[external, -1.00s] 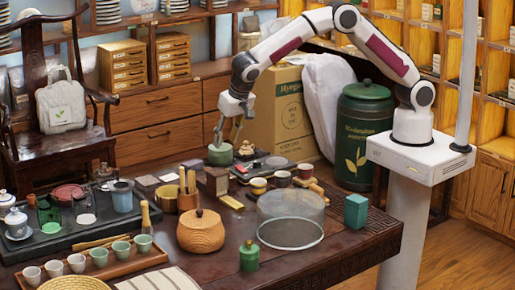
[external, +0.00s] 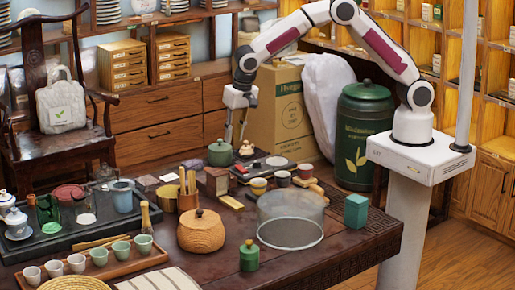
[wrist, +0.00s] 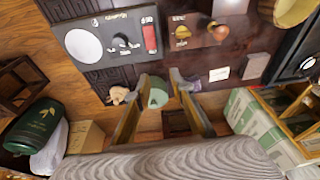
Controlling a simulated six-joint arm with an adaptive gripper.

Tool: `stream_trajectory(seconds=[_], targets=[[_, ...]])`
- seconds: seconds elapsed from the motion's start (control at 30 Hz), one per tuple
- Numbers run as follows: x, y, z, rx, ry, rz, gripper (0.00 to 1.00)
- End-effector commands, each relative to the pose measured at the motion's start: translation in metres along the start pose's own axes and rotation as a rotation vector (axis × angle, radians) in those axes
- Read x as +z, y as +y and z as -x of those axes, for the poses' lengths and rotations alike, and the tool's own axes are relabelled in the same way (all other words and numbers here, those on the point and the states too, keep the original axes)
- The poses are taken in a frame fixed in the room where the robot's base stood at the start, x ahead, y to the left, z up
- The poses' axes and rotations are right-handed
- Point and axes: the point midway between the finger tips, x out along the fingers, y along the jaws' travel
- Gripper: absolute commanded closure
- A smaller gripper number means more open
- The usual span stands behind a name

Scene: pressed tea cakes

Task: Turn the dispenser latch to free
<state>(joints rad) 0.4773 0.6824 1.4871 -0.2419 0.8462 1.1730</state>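My gripper (external: 236,136) hangs above the far side of the table, near a green lidded pot (external: 220,153) and a small figurine (external: 246,149). In the wrist view my gripper (wrist: 160,84) has its two fingers wide apart; the green pot (wrist: 159,97) shows between them from above, not gripped.
The grey panel also shows in the external view (external: 285,167). Small cups, a brown box (external: 216,181), a clear cylinder (external: 291,220) and a woven jar (external: 201,233) crowd the table. A cardboard box (external: 290,105) and large green canister (external: 363,135) stand behind it.

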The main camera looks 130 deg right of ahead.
Motion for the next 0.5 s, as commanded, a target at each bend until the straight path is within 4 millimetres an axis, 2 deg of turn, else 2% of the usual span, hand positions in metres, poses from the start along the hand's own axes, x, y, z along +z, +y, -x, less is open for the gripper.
stream_trajectory(seconds=[0.5], targets=[[0.014,0.008,-0.009,-0.14,-0.113,0.329,0.77]])
